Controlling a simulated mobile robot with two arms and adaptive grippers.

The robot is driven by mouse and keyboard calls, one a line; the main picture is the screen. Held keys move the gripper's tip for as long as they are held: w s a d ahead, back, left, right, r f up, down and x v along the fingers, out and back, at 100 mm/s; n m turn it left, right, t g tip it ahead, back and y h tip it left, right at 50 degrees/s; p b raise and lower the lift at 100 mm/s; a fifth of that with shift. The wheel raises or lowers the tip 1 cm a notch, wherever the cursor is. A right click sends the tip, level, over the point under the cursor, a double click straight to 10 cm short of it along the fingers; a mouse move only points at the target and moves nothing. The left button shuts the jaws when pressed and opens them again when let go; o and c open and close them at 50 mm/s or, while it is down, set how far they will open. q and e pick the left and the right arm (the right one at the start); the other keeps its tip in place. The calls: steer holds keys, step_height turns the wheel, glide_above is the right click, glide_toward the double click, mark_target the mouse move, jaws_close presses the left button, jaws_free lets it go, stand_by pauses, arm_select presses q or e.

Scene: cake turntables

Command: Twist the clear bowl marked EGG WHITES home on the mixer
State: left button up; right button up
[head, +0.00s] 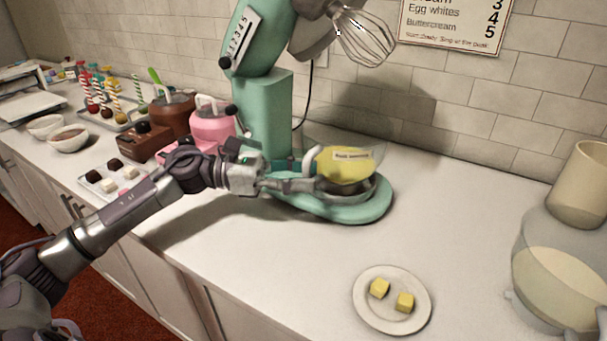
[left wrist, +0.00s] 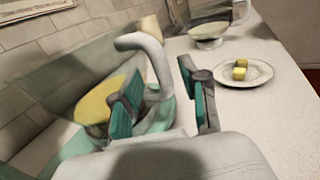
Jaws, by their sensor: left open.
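The teal mixer (head: 265,115) stands against the tiled wall with its head tilted up and the whisk (head: 364,38) raised clear. A clear bowl (head: 350,166) with yellow contents sits on the mixer base. Its small label is too blurred to read. In the left wrist view the bowl (left wrist: 92,108) shows at the left, with a pale curved handle (left wrist: 150,45). My left gripper (head: 312,176) is open at the bowl's handle side. In the left wrist view its teal-padded fingers (left wrist: 162,88) stand apart on either side of the handle. My right gripper is out of view.
A plate (head: 392,300) with two yellow cubes lies in front. A clear vessel with cream contents (head: 560,282) stands at the right edge. A pink pot (head: 212,128), brown pots and sweets crowd the counter's left.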

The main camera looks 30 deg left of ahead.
arm_select(q)
steer(key=v, duration=0.7)
steer(key=shift+a, duration=0.3)
steer(key=shift+s, duration=0.1)
